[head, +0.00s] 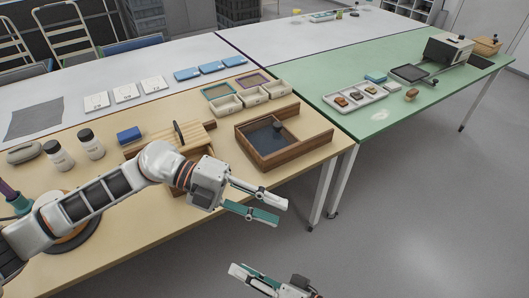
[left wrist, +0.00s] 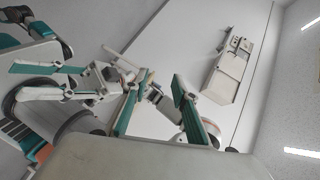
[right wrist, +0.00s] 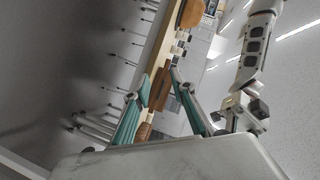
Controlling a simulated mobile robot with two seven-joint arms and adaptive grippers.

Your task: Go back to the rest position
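My left gripper (head: 282,211) reaches in from the left and hangs past the front edge of the wooden table. Its two fingers are apart with nothing between them; they also show apart in the left wrist view (left wrist: 155,82). My right gripper (head: 236,280) is low in the head view, partly cut off by the bottom edge, in front of the table. In the right wrist view its fingers (right wrist: 158,76) are spread and empty. Neither gripper touches anything on the table. My left arm hides part of the slatted wooden rack (head: 190,138).
The wooden table (head: 110,245) carries a wooden box (head: 300,152), small trays (head: 253,97), two jars (head: 90,143) and a blue block (head: 129,135). A green table (head: 420,122) on the right holds a tray (head: 354,95) of pieces. The floor ahead is clear.

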